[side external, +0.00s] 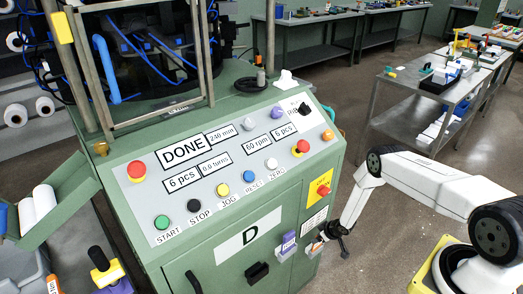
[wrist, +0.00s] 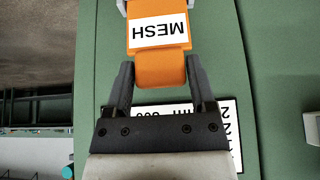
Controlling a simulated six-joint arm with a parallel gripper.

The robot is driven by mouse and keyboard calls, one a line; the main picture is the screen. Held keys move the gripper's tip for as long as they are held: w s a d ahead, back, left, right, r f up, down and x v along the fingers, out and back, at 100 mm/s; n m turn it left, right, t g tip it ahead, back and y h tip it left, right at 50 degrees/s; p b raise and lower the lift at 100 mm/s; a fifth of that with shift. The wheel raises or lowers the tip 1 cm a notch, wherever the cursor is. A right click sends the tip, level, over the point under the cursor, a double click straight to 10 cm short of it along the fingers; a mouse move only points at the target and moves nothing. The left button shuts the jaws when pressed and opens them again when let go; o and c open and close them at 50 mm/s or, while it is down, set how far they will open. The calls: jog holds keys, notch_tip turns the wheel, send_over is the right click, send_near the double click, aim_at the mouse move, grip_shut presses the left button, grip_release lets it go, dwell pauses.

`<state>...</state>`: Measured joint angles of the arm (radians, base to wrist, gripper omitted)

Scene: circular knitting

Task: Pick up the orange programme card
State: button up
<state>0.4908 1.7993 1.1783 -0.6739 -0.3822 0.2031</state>
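The orange programme card (wrist: 160,70) has a white label reading MESH, upside down in the wrist view. Its upper end meets a pale holder at the top edge. In the side external view the card (side external: 313,243) is small and shows in a holder on the machine's front. My gripper (wrist: 161,72) has its two dark fingers spread, one on each side of the card's rounded end. I see no clear grip, and contact is hard to judge. In the side external view my gripper (side external: 325,236) is just right of the card and partly covers that area.
A purple card (side external: 288,240) sits in a holder left of the orange one. The green machine's sloping control panel (side external: 220,190) rises above. A black handle (side external: 257,272) juts from the front. A white printed plate (wrist: 230,115) lies behind my fingers.

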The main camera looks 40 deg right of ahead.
grip_shut()
jog(key=shift+r, duration=0.15)
jog(key=shift+r, duration=4.85)
jog(key=shift+r, duration=1.5)
